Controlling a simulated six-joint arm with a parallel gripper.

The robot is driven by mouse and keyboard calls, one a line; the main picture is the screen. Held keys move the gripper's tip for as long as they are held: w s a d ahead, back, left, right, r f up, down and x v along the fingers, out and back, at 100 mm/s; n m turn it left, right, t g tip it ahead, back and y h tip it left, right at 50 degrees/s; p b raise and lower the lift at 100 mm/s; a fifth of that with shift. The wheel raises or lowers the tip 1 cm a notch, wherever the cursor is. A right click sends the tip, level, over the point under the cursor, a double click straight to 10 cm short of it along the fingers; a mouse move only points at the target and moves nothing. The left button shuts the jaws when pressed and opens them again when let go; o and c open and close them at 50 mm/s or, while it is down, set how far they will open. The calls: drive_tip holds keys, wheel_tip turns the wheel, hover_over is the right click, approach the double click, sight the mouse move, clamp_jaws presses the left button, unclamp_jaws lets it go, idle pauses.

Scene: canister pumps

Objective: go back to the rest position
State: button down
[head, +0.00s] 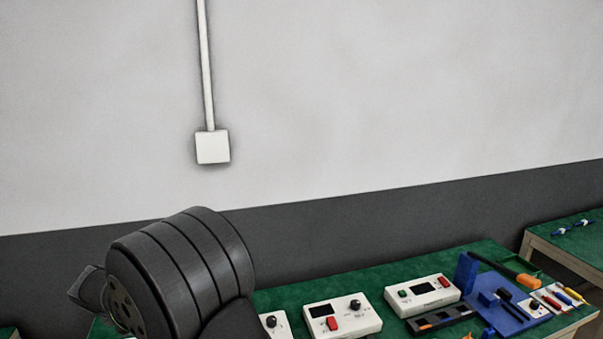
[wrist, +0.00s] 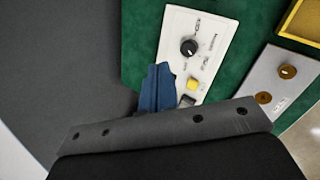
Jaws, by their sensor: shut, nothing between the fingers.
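My gripper (wrist: 157,88) shows in the wrist view with its blue fingers together and nothing between them. It is in front of a white control box (wrist: 207,33) with a black knob and a yellow button, and hides part of its left and lower side. I cannot tell whether the fingers touch the box. In the head view only a dark, rounded part of my arm shows at the lower left; the gripper is out of sight there.
In the head view, white control boxes (head: 342,318) (head: 422,294) stand on the green bench (head: 290,297). A blue holder (head: 466,272) and several tools are at the right. The wrist view also shows a grey panel (wrist: 268,84) and a yellow tray (wrist: 291,27).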

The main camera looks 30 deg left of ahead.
wheel_tip(320, 180, up, 9)
drive_tip(key=w+d+m+g, duration=0.1)
drive_tip(key=d+m+g, duration=0.2)
drive_tip(key=m+g, duration=0.35)
wheel_tip(320, 180, down, 7)
drive_tip(key=s+a+n+g, duration=0.1)
drive_tip(key=s+a, duration=0.1)
drive_tip(key=shift+s+a+n+g+h, duration=0.15)
drive_tip(key=shift+a+n+g+h, duration=0.1)
drive_tip(key=shift+n+g+h, duration=0.1)
idle(0.3)
